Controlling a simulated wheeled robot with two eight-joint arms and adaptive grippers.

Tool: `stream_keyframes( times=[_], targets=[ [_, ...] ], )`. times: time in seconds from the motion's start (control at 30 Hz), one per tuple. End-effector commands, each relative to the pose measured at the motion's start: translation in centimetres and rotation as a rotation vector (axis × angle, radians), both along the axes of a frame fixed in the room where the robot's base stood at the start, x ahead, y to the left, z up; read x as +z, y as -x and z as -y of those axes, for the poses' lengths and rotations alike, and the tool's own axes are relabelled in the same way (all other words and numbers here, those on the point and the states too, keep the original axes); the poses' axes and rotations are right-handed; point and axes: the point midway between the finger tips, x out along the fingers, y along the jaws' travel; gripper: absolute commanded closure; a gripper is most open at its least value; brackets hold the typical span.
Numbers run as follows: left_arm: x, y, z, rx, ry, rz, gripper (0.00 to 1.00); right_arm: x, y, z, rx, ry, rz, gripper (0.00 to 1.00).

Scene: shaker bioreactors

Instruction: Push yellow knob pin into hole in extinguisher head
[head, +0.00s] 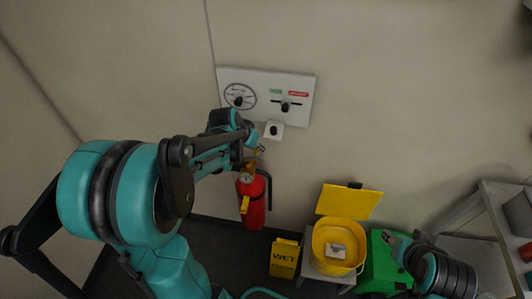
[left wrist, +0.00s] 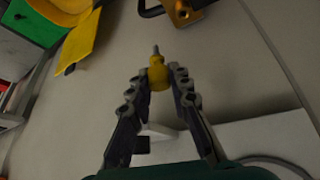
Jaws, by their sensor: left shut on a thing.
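The yellow knob pin (left wrist: 157,73) is between the fingertips of my left gripper (left wrist: 159,80) in the left wrist view. The gripper is shut on the knob, and the thin metal pin points away from the fingers. The extinguisher head (left wrist: 185,12), brass-coloured with a black handle, is at the top edge of that view, apart from the pin tip. In the head view the red extinguisher (head: 254,205) is at the wall, below my left gripper.
A white wall panel (head: 265,82) with a gauge and slider is above the extinguisher. A grey shelf (head: 485,204) is at the right edge.

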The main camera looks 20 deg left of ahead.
Motion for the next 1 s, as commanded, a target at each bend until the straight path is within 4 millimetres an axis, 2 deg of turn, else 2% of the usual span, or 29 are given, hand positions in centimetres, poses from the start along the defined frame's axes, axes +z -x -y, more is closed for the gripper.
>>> stream_keyframes(
  times=[0.03, 0.1, 0.27, 0.57, 1.0],
  targets=[
    [-0.7, -0.2, -1.3, -0.033, -0.005, 0.015, 0.96, -0.6, 0.0, 0.0, 0.0, 0.0, 0.0, 0.6],
    [-1.0, -0.4, -2.4, -0.088, -0.014, 0.035, 0.96, -1.0, 0.0, 0.0, 0.0, 0.0, 0.0, 0.6],
    [-1.4, -0.7, -4.0, -0.167, -0.023, 0.063, 0.96, -1.3, 0.0, 0.0, 0.0, 0.0, 0.0, 0.6],
    [-2.2, -0.7, -4.2, -0.186, -0.025, 0.07, 0.96, -2.1, 0.0, 0.0, 0.0, 0.0, 0.0, 0.6],
    [-5.7, -0.7, -4.2, -0.184, -0.026, 0.07, 0.96, -4.7, 0.0, 0.0, 0.0, 0.0, 0.0, 0.6]
  ],
)
